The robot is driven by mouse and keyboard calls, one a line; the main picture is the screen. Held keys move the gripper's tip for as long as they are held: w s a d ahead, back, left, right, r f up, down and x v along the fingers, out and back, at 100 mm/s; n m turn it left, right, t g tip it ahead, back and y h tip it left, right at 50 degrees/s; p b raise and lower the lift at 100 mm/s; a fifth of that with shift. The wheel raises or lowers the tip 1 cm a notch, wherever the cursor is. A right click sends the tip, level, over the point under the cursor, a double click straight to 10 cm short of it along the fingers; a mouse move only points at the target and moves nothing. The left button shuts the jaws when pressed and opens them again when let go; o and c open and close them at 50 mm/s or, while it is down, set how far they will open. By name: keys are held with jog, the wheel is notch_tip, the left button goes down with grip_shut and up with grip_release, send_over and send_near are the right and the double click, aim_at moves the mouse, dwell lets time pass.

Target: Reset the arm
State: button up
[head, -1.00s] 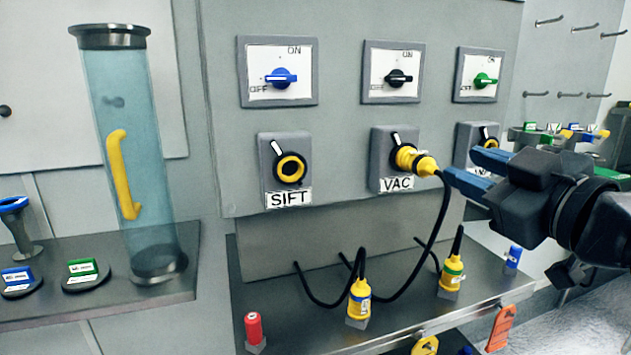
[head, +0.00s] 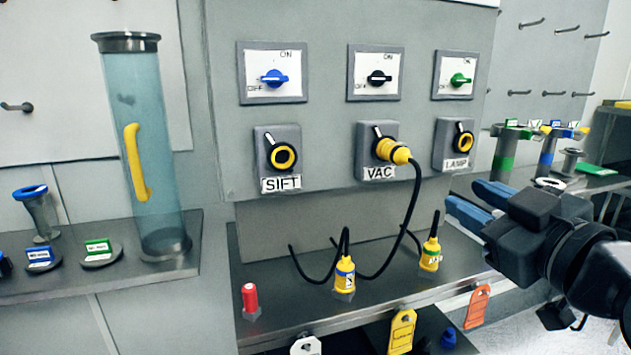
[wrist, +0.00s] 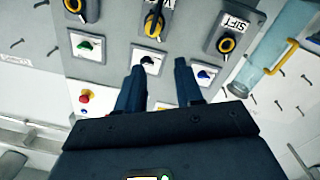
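My gripper (head: 464,195) is at the right of the head view, its two blue fingers apart and empty. It is in front of the panel, below and right of the LAMP socket (head: 463,141), and touches nothing that I can see. In the wrist view the open fingers (wrist: 158,72) point toward the panel's switches. A yellow plug (head: 396,151) sits in the VAC socket (head: 364,157), with its black cable hanging down. The SIFT socket (head: 271,153) is empty.
A clear blue cylinder (head: 150,180) stands at left. Tags, including a yellow one (head: 402,331), hang at the shelf's front edge.

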jog(key=s+f+m+g+h+p, duration=0.15)
jog(key=s+f+m+h, duration=0.4)
jog(key=s+f, duration=1.2)
jog(key=s+f+m, duration=0.1)
jog(key=s, duration=1)
jog(key=s+d+f+m+g+p, duration=0.1)
jog(key=s+f, duration=0.1)
jog(key=s, duration=0.9)
jog(key=shift+s+d+f+m, duration=0.25)
jog(key=shift+s+d+m, duration=0.05)
jog(key=shift+s+m, duration=0.1)
